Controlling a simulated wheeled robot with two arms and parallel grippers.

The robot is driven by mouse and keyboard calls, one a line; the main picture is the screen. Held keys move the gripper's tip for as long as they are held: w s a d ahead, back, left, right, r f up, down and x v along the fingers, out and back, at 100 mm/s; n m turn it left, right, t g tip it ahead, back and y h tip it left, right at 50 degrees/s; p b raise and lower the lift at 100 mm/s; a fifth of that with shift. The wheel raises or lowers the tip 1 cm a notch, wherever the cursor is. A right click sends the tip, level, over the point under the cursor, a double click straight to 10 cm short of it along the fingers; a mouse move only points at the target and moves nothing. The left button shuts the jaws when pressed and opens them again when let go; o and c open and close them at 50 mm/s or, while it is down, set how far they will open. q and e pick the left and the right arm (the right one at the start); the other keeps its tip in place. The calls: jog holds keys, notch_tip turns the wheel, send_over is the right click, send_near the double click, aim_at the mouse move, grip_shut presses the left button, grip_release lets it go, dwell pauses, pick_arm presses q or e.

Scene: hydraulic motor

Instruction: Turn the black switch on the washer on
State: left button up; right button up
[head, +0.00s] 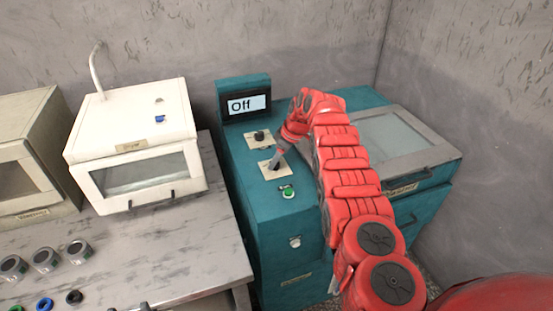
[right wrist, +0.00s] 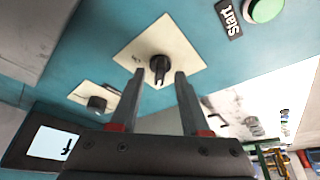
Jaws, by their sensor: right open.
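The teal washer (head: 258,217) stands right of the table, and its display (head: 247,104) reads "Off". A black switch (right wrist: 159,66) on a cream plate lies just ahead of my right gripper (right wrist: 159,76), roughly between its two open fingertips; contact cannot be told. In the head view my right gripper (head: 276,161) reaches down to the nearer cream plate (head: 268,173) and partly hides that switch. A second black knob (head: 259,135) sits on another plate nearer the display; it also shows in the right wrist view (right wrist: 97,104). My left gripper is out of view.
A green button (head: 288,191), labelled "Start" in the right wrist view, sits close to the gripped-side plate. A white oven-like box (head: 137,148) and several small round parts (head: 45,259) are on the grey table (head: 170,250). A glass-topped lid (head: 441,160) lies right of my arm.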

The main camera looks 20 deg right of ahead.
grip_shut()
dwell(0.7)
